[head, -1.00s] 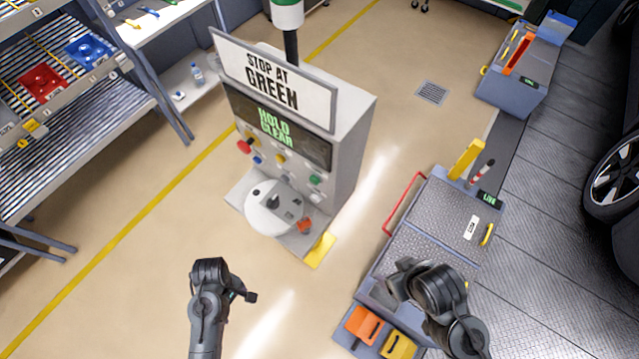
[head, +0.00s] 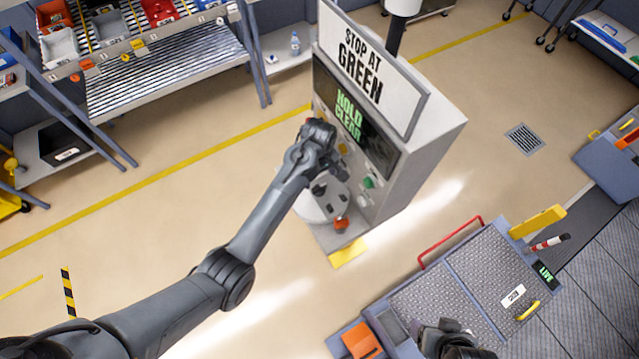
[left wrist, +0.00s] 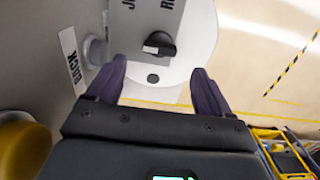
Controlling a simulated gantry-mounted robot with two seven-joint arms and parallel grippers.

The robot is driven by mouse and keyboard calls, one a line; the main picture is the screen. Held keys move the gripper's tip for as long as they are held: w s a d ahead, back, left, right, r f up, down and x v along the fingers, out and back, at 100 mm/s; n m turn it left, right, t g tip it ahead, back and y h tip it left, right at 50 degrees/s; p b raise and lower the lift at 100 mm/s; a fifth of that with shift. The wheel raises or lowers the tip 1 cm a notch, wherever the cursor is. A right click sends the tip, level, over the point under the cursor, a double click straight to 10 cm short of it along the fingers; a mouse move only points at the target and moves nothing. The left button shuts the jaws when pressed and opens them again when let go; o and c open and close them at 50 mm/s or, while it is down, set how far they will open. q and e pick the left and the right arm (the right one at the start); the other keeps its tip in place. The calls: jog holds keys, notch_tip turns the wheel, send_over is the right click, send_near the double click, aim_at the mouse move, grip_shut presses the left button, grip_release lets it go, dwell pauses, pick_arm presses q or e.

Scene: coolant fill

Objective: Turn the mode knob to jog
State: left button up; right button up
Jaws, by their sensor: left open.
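The mode knob (left wrist: 159,45) is dark, with a white mark at its left end. It sits on a grey label plate (left wrist: 147,18) with partly cut-off lettering, "JO" on the left and "RU" on the right, on a round white disc (left wrist: 192,55). My left gripper (left wrist: 159,76) is open and empty; its fingers point toward the disc, either side of the knob's line and apart from it. In the head view my left wrist covers part of the console (head: 428,160) front. Part of my right arm (head: 455,340) shows at the bottom edge; its fingers cannot be made out.
A grey button (left wrist: 95,50) labelled "BACK" is close to the left finger. A yellow button (left wrist: 25,147) is at lower left. The console screen (head: 350,120) reads "HOLD CLEAR". A ramped platform (head: 470,270) with a red rail stands right of the console.

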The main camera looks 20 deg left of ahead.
aim_at(319, 187)
pick_arm(q)
notch_tip(319, 187, down, 6)
jog(key=shift+f, duration=0.25)
